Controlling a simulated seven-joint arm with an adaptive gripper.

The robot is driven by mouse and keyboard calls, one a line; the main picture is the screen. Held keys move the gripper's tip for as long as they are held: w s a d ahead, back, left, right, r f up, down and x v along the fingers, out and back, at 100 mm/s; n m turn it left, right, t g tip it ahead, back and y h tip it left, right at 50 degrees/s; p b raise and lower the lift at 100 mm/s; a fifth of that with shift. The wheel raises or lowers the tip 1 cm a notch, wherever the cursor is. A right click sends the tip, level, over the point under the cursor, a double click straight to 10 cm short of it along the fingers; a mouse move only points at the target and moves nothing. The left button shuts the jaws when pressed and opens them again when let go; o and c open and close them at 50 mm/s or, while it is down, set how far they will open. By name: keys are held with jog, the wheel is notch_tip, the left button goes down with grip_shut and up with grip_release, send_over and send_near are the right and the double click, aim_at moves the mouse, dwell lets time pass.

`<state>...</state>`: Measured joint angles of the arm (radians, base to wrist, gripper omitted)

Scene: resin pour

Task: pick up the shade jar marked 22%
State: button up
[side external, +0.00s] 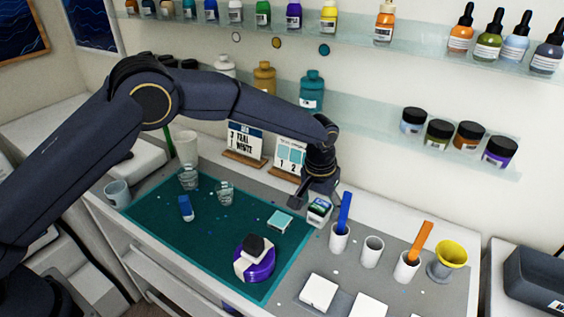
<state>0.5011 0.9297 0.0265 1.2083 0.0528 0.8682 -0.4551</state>
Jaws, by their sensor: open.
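A small jar or box with a white, dark and green label (319,211) stands at the right edge of the teal mat. My gripper (318,198) is open and points down right above it; whether the fingers reach around it is hard to tell. A purple jar with a black top and white label (259,268) is on the front of the mat. A small pale teal-topped block (279,222) sits on the mat left of my gripper. Lettering is too small to read, so I cannot tell which thing is marked 22%.
The teal mat (190,245) also holds clear cups (225,192) and a blue-and-white piece (186,207). Two cards (245,140) stand behind. White cups (373,252), one with a blue stick (344,212), and a yellow funnel (452,254) stand right. White squares (319,292) lie in front.

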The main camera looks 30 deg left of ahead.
jog(key=shift+w+f, duration=0.1)
jog(key=shift+f, duration=0.45)
jog(key=c, duration=1.3)
jog(key=shift+r, duration=0.15)
